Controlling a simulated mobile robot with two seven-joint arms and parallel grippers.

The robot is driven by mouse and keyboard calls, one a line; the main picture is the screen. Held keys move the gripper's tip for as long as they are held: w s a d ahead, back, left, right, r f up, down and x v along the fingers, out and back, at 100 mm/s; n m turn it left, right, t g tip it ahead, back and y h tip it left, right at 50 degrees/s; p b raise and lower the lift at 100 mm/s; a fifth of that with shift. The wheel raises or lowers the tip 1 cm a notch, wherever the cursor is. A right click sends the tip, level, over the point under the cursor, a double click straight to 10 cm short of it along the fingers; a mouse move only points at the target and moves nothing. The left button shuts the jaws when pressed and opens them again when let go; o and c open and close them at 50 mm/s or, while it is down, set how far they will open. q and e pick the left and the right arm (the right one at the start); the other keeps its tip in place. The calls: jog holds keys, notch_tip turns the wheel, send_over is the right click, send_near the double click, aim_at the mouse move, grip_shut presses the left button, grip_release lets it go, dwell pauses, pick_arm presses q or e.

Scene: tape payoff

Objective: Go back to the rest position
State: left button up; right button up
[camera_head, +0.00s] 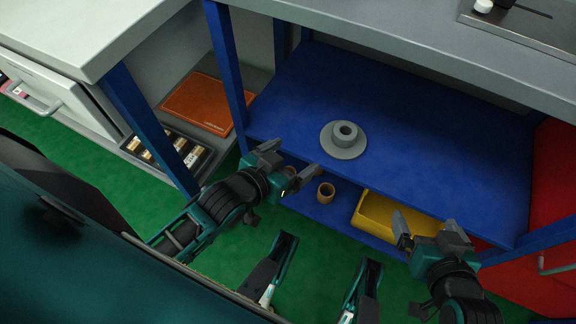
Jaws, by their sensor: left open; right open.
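My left gripper (285,160) is open and empty. It hangs in front of the blue shelf's front edge, to the left of and below a grey flanged hub (344,152). The hub is a flat disc with a short raised ring, lying on the blue shelf (430,150), apart from the gripper. My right gripper (424,222) is open and empty. It is in front of the lower shelf, over the yellow bin in the picture, and hides part of it.
On the lower shelf are a brown ring (325,192) and a yellow bin (372,214). At left are an orange case (198,103), a tray of small cylinders (205,165) and a partly open drawer (50,98). A red cabinet (552,180) stands at right. Green floor (235,255) lies in front.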

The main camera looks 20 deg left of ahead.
pick_arm(q)
jog(key=s, duration=0.1)
jog(key=s+r+g, duration=0.1)
jog(key=s+d+g, duration=0.1)
jog(key=shift+s+r, duration=0.15)
jog(key=shift+r, duration=0.05)
jog(key=s+a+r+y+p, duration=0.1)
jog(key=a+r+p, duration=0.3)
jog(key=r+p, duration=0.9)
jog(key=shift+s+p, duration=0.45)
jog(key=shift+p, duration=2.7)
pick_arm(e)
jog(key=s+d+r+h, duration=0.1)
jog(key=s+d+r, duration=0.1)
jog(key=r, duration=1.1)
jog(key=shift+d+r, duration=0.15)
jog(key=shift+d, duration=0.7)
pick_arm(q)
jog(key=shift+r, duration=0.1)
